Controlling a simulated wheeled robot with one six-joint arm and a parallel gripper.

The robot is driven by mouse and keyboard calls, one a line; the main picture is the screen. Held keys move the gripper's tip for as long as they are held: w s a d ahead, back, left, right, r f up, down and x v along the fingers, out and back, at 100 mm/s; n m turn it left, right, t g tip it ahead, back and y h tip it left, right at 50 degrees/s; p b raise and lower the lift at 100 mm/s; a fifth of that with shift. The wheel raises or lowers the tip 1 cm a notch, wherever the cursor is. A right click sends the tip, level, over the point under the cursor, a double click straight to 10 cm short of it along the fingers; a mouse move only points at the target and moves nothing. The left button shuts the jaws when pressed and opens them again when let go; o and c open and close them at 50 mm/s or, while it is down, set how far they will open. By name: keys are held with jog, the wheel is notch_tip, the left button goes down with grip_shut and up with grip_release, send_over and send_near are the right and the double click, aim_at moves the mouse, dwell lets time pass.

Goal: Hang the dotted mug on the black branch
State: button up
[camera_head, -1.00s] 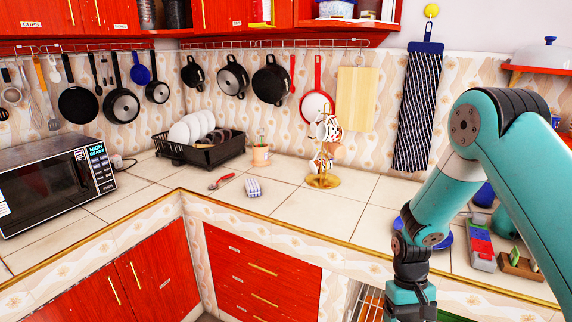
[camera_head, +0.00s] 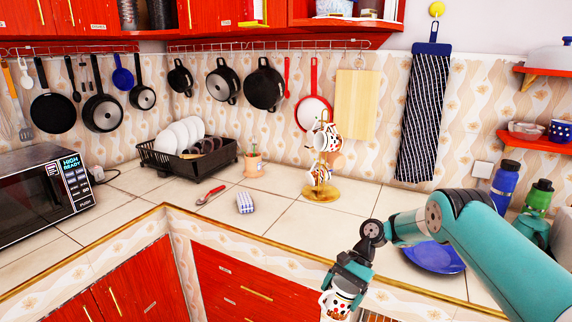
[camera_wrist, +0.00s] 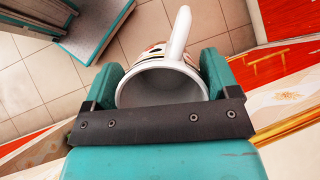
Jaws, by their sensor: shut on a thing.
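A white mug with red and dark spots (camera_head: 337,305) is in my gripper (camera_head: 347,284), in front of the counter edge at the bottom of the head view. In the wrist view the mug (camera_wrist: 160,88) sits between the two teal fingers (camera_wrist: 161,78), its white open mouth facing the camera and its handle pointing up. My gripper is shut on it. The mug tree (camera_head: 321,191) stands on the counter, up and left of my gripper, with a golden base and several patterned mugs (camera_head: 326,140) hanging on it. I cannot make out a black branch among them.
A blue plate (camera_head: 434,257) lies behind my arm, near bottles (camera_head: 505,188) at right. The counter before the tree is clear.

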jog(key=w+a+r+m+t+y+b, duration=0.1)
jog(key=w+a+r+m+t+y, duration=0.4)
jog(key=w+a+m+t, duration=0.6)
jog(key=w+r+m+t+h+b, duration=0.1)
jog(key=w+r+m+t+h, duration=0.1)
jog(key=r+t, duration=0.4)
jog(key=w+r+m+t+h+b, duration=0.1)
jog(key=w+r+m+t, duration=0.3)
jog(key=t, duration=0.6)
jog(key=shift+w+d+r+m+h, duration=0.2)
jog(key=shift+r+m+h, duration=0.7)
jog(key=shift+r+m, duration=0.4)
